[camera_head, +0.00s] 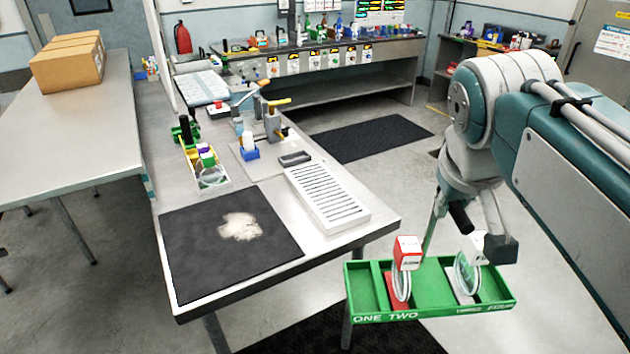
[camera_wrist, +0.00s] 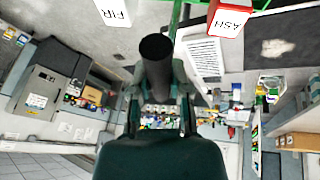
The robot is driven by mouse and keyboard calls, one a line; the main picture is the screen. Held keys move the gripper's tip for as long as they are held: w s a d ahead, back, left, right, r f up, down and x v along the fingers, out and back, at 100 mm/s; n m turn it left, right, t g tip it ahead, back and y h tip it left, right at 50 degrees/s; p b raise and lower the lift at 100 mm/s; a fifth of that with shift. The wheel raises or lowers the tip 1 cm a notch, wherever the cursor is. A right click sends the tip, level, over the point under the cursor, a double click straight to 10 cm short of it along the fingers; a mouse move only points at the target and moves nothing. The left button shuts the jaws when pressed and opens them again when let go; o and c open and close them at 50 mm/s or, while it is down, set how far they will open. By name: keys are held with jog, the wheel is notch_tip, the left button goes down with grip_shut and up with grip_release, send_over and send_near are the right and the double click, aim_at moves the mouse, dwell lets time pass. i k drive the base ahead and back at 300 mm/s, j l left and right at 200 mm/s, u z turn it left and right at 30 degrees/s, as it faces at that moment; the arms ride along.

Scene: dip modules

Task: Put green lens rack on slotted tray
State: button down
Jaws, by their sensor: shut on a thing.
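The green lens rack (camera_head: 430,300) hangs in the air off the right front corner of the workbench, roughly level. It carries a red-and-white block (camera_head: 407,253) and a white block (camera_head: 473,247), each with a ring-like piece below. My gripper (camera_head: 462,215) is shut on the rack's dark upright handle, above the rack; the handle's black end (camera_wrist: 157,48) shows in the wrist view. The slotted tray (camera_head: 338,221) is white, lies flat and empty on the bench, up and left of the rack. It also shows in the wrist view (camera_wrist: 206,58).
A black mat (camera_head: 190,262) with a pale patch lies left of the tray. A small dark block (camera_head: 295,158) sits behind the tray. A caddy with bottles (camera_head: 208,180) and clamp-like tools (camera_head: 272,125) stand further back.

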aim_at(324, 189)
jog(key=i+j, duration=1)
